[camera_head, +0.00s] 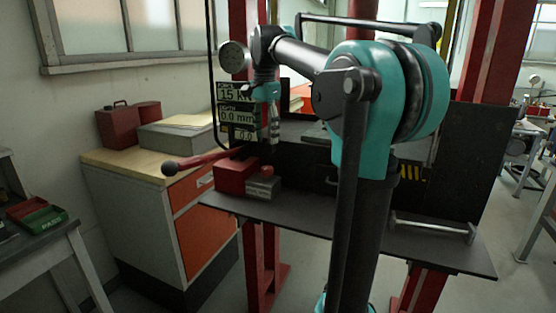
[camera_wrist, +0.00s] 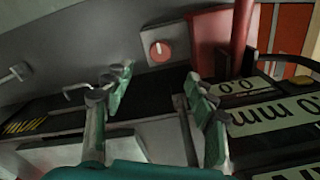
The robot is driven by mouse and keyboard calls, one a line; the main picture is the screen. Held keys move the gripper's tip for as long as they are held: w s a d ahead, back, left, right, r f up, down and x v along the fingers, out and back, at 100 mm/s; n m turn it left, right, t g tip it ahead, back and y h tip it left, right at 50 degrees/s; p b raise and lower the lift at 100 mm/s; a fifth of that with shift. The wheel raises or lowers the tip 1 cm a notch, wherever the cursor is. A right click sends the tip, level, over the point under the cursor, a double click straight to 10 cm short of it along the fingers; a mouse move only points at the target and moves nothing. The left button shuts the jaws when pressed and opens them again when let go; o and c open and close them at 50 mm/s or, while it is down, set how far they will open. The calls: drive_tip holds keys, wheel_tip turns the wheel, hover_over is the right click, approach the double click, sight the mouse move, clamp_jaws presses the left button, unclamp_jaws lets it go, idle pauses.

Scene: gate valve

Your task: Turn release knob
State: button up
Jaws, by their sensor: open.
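The release knob (camera_wrist: 159,50) is a small round red knob with a pale mark, on a grey block (camera_wrist: 168,44) beside a red housing. In the head view the red knob (camera_head: 265,169) sits atop the grey block (camera_head: 263,187), beside the red housing (camera_head: 236,176). My gripper (camera_head: 273,141) points down above the block, apart from the knob. In the wrist view my gripper (camera_wrist: 160,85) is open and empty, its two green-padded fingers spread. The knob shows beyond the gap between the fingertips.
Display panels (camera_head: 237,113) stand behind my gripper. The dark bench plate (camera_head: 330,222) has a grey bar handle (camera_head: 432,228) at right. A cabinet (camera_head: 140,205) stands left.

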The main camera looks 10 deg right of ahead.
sight(267, 167)
drive_tip(key=f, duration=1.1)
drive_tip(key=shift+w+d+f, duration=0.15)
drive_tip(key=shift+w+f, duration=0.05)
drive_tip(key=c, duration=1.1)
